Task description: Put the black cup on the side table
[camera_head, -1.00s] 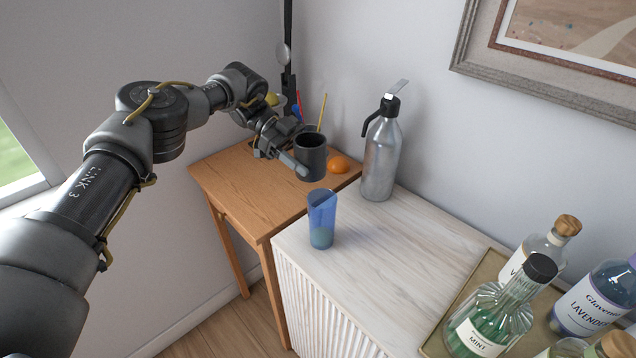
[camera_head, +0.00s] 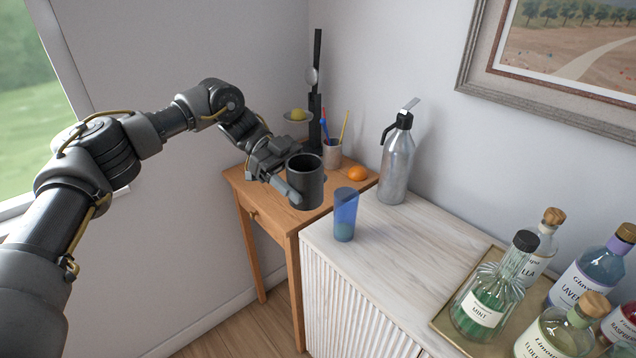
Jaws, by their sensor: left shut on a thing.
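The black cup (camera_head: 305,182) is upright in my left gripper (camera_head: 286,184), which is shut on it. One finger shows along the cup's left side; the other is hidden. The cup appears over the front part of the wooden side table (camera_head: 262,201); I cannot tell whether its base touches the top. My right gripper is not in view.
A white cabinet (camera_head: 420,236) adjoins, with a blue glass (camera_head: 344,214), a metal siphon (camera_head: 397,160) and a tray (camera_head: 447,318) of bottles.

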